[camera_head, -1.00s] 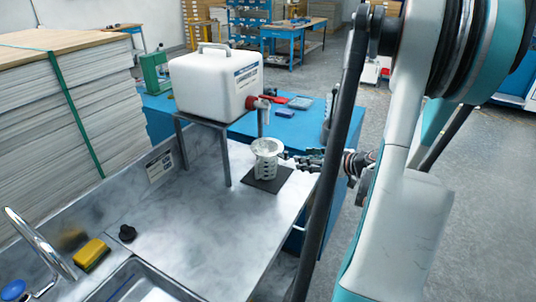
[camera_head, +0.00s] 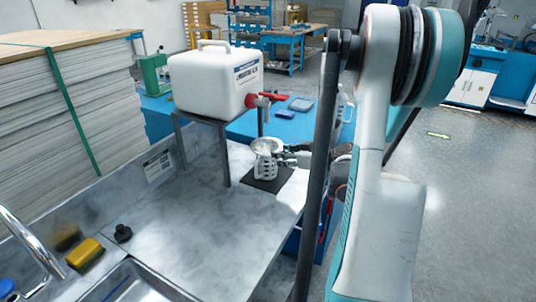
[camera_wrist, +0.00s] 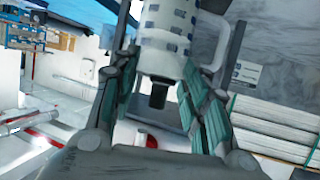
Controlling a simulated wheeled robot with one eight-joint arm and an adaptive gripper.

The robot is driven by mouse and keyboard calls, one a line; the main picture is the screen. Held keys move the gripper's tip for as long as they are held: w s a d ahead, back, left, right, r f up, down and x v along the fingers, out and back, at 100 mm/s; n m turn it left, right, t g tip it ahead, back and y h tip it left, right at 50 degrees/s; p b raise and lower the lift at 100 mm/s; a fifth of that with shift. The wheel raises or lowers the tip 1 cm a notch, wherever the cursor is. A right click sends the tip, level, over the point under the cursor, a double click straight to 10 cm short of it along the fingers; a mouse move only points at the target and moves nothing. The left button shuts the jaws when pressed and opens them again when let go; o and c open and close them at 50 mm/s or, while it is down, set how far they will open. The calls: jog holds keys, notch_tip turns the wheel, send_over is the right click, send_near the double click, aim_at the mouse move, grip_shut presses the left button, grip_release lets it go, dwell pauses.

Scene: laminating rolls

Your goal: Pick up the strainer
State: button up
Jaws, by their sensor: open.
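The strainer (camera_head: 265,169) is a white slotted cup with a wide rim, standing on a dark square mat (camera_head: 284,181) on the marbled counter. My gripper (camera_head: 283,157) reaches in from the right, low over the counter, with its fingers at the strainer's right side. In the wrist view the scene looks upside down, and the strainer (camera_wrist: 168,38) fills the top middle between the two green-padded fingers (camera_wrist: 158,108). The jaws are open, and I cannot tell whether a finger touches the strainer. My arm hides the counter's right part.
A white container (camera_head: 213,85) with a red tap stands on a grey metal stand (camera_head: 224,160) just behind and left of the strainer. A yellow sponge (camera_head: 85,252), black knob (camera_head: 123,233) and sink (camera_head: 130,282) are at front left. The counter's middle is clear.

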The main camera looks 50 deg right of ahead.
grip_shut()
jog(key=shift+r, duration=0.1)
